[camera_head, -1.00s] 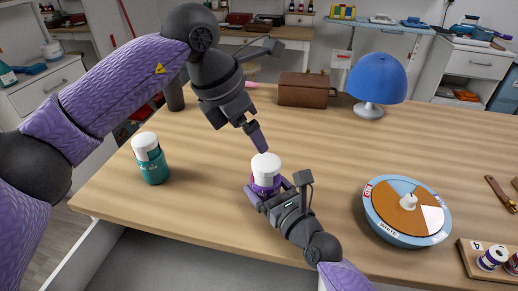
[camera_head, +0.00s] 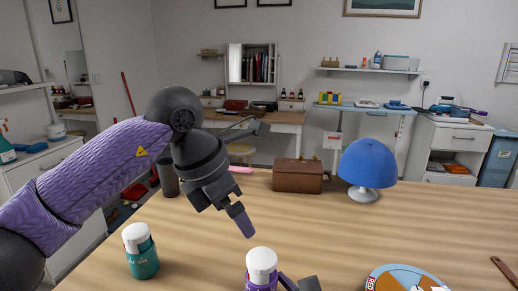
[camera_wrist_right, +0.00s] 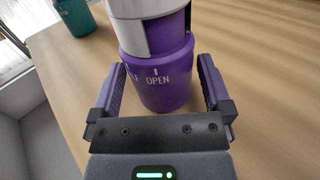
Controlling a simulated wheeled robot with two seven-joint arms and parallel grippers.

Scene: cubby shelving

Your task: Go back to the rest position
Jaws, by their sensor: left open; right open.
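My left gripper (camera_head: 240,218) is open and empty in the head view, above the table behind the purple container. My right gripper (camera_wrist_right: 158,95) is open in the right wrist view, with one finger on each side of a purple container with a white top (camera_wrist_right: 160,70). The word OPEN is printed on the container. The container also stands near the bottom edge of the head view (camera_head: 262,268), with only a small part of my right gripper beside it there.
A teal container with a white top (camera_head: 141,252) stands to the left on the wooden table (camera_head: 330,235). A blue lamp (camera_head: 369,165) and a brown box (camera_head: 297,176) stand at the back. A round colour-segmented dial (camera_head: 390,279) is partly in view at the front right.

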